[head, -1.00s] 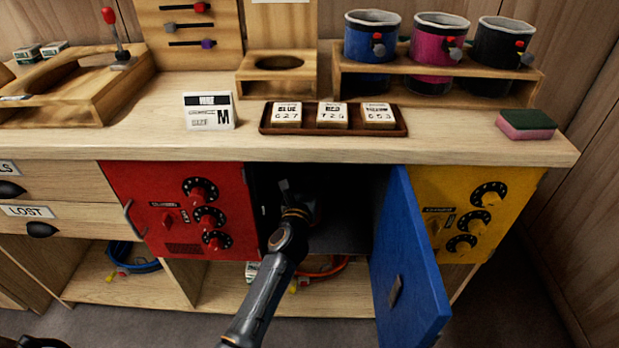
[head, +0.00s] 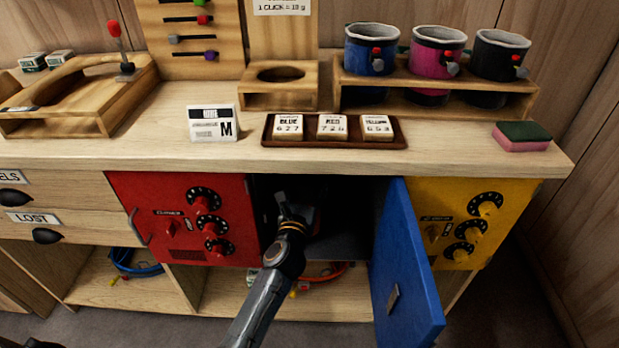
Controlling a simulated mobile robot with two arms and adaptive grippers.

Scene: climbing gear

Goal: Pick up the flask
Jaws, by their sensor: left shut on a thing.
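My left gripper (head: 286,203) reaches into the dark compartment (head: 346,215) behind the open blue door (head: 405,265). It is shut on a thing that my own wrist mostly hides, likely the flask. Only a small reddish patch shows just right of the gripper, too dark and small to make out. The blue door stands swung out toward me, to the right of my arm. My right gripper is not in view.
A red door (head: 185,220) with dials is shut left of the compartment, a yellow one (head: 470,222) right of it. The countertop (head: 400,162) above holds a tray of number blocks (head: 333,131), a card (head: 213,124), a sponge (head: 522,136) and a mug rack (head: 440,98).

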